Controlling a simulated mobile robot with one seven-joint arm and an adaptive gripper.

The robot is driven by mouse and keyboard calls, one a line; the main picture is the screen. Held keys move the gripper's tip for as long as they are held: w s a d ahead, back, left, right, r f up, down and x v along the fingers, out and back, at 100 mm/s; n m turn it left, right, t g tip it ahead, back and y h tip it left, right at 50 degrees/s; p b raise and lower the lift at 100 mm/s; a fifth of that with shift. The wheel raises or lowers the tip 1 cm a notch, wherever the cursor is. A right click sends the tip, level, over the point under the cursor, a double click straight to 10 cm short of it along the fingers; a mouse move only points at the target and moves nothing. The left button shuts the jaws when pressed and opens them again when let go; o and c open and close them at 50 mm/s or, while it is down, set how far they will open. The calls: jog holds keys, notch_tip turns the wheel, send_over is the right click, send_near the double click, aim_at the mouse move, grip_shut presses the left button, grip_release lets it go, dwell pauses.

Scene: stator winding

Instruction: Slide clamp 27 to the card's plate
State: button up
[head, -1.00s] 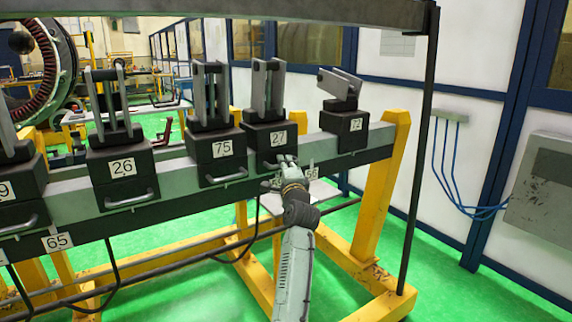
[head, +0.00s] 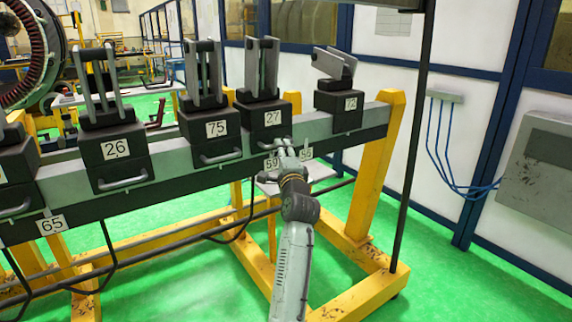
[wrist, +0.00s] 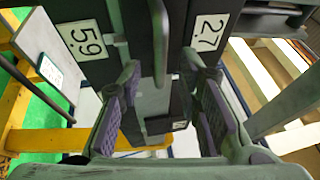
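Clamp 27 (head: 265,118) is a dark block with upright grey levers, seated on the grey rail (head: 310,128) between clamps 75 and 72. Its number label also shows in the wrist view (wrist: 208,33). My gripper (head: 286,147) is at the front lower part of clamp 27. In the wrist view its padded fingers (wrist: 165,90) are open, with the clamp's handle bar (wrist: 158,40) between them; no contact is clear. Plates 59 (head: 271,163), 56 (head: 306,154) and 65 (head: 52,224) are on the rail's front. A small white card (wrist: 57,76) shows at left; its print is unreadable.
Clamp 75 (head: 212,136) and clamp 26 (head: 112,158) stand to the left, clamp 72 (head: 340,109) to the right with tilted levers. Bare rail lies between clamps 27 and 72. A dark post (head: 411,150) and yellow frame legs (head: 375,175) stand at right.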

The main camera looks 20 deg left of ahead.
jog(key=v, duration=0.7)
jog(key=shift+s, duration=0.2)
jog(key=shift+d, duration=0.1)
